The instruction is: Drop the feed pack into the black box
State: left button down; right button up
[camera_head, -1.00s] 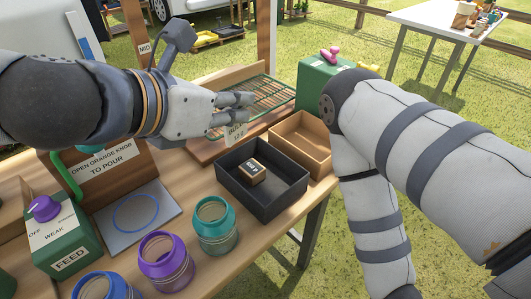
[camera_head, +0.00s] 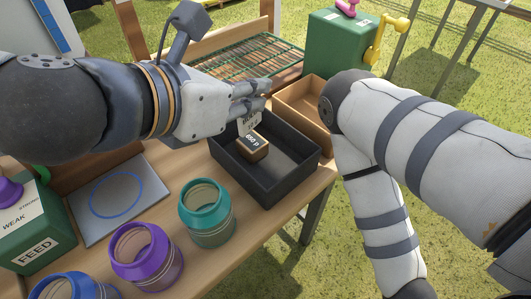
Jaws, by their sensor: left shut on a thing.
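The black box (camera_head: 290,180) is an open tray on the wooden table, right of the jars.
An open brown wooden tray (camera_head: 318,117) stands behind the black box. A wire rack (camera_head: 230,62) and a green box (camera_head: 338,42) are farther back. Teal (camera_head: 207,214), purple (camera_head: 146,259) and blue (camera_head: 75,288) jars stand in front, with a green FEED unit (camera_head: 38,232) at left.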

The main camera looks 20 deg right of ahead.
pick_arm(q)
jog(key=shift+r, duration=0.1)
jog(key=c, duration=1.7)
grip_release()
jog(key=shift+o, duration=0.2)
jog(key=v, duration=0.7)
jog(key=shift+a, duration=0.2)
jog(key=shift+s, duration=0.15)
